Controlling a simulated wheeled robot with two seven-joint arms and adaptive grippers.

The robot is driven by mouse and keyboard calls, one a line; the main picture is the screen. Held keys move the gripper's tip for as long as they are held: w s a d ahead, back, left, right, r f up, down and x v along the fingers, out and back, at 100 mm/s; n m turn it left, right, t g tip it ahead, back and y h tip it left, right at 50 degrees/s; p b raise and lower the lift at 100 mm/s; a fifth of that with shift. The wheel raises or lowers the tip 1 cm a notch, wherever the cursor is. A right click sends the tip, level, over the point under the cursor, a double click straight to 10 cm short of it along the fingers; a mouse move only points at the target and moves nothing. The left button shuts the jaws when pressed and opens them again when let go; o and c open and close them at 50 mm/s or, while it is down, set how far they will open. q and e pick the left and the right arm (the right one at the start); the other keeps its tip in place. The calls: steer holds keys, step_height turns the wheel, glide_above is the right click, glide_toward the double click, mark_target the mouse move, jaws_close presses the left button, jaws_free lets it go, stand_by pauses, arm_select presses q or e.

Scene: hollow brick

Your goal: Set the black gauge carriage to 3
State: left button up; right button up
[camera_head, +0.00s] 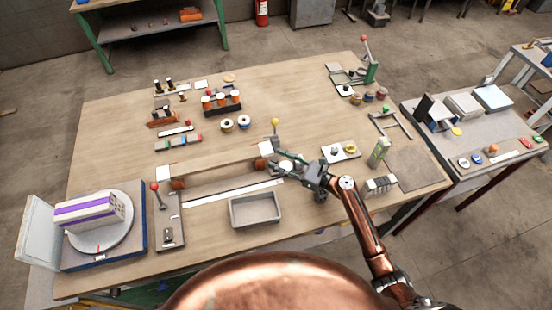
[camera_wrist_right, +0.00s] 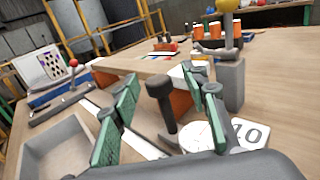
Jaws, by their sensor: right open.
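A black post with a wider knob on top (camera_wrist_right: 160,98), which looks like the gauge carriage, stands between my right gripper's fingers in the wrist view. My right gripper (camera_wrist_right: 160,80) is open, with one green-padded finger on each side of the post and no visible contact. In the head view my right gripper (camera_head: 279,162) is at the right end of a long white strip (camera_head: 232,194) and hides most of the carriage. Other scale marks are unreadable. My left gripper is not in view.
A grey tray (camera_head: 255,211) lies in front of the strip. A wooden beam (camera_head: 215,160) with white end blocks runs behind it. A yellow-knobbed lever (camera_head: 275,123) stands behind my right gripper, and a red-knobbed lever (camera_head: 155,187) stands at left.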

steer(key=v, duration=1)
steer(key=shift+d, duration=0.15)
steer(key=shift+s+f, duration=0.1)
steer(key=shift+s, duration=0.1)
